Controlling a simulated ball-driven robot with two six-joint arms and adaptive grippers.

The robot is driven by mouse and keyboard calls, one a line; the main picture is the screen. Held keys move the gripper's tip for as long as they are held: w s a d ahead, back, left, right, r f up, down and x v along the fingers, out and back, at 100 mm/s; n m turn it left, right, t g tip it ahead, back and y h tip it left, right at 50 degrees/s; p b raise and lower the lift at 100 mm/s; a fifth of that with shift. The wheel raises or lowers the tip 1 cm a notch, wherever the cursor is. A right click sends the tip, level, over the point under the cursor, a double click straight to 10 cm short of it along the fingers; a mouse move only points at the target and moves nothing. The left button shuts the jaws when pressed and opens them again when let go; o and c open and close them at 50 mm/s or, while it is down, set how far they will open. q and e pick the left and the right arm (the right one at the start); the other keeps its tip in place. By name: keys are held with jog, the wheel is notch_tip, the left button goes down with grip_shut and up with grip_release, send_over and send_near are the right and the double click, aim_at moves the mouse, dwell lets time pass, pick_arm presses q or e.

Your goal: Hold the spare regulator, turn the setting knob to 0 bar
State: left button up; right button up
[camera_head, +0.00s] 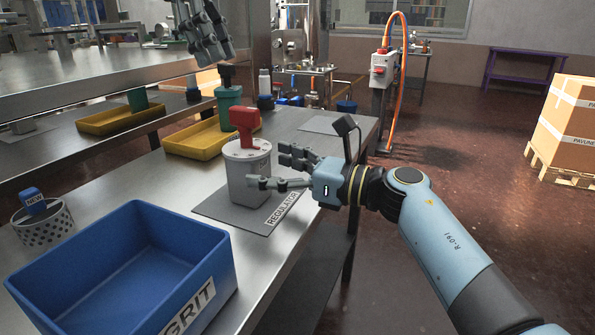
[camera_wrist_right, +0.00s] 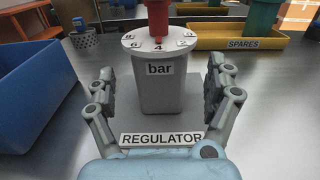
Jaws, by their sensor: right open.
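The grey regulator (camera_head: 250,185), marked "bar", stands upright on a dark mat labelled REGULATOR (camera_head: 213,206). Its pale top dial carries numbers, and the red setting knob (camera_head: 244,122) stands on it. In the right wrist view the red knob (camera_wrist_right: 158,18) is cut off at the top; its lower end seems to be by the 4. My right gripper (camera_head: 269,166) is open, its fingers on either side of the regulator (camera_wrist_right: 160,92) with visible gaps in the wrist view. My left gripper (camera_head: 209,48) hangs high at the top, away from the regulator; its finger opening is unclear.
A blue bin labelled GRIT (camera_head: 60,281) stands at the front left, beside a perforated cup (camera_head: 42,224) with a blue NEW piece. A yellow SPARES tray (camera_head: 195,148) with a green dark-topped object (camera_head: 229,98) lies behind. Bare steel table separates bin and mat.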

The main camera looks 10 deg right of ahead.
aim_at(248, 161)
jog(key=x, duration=0.5)
jog(key=shift+w+a, duration=0.1)
jog(key=c, duration=1.2)
jog(key=shift+c, duration=0.2)
jog(key=shift+c, duration=1.1)
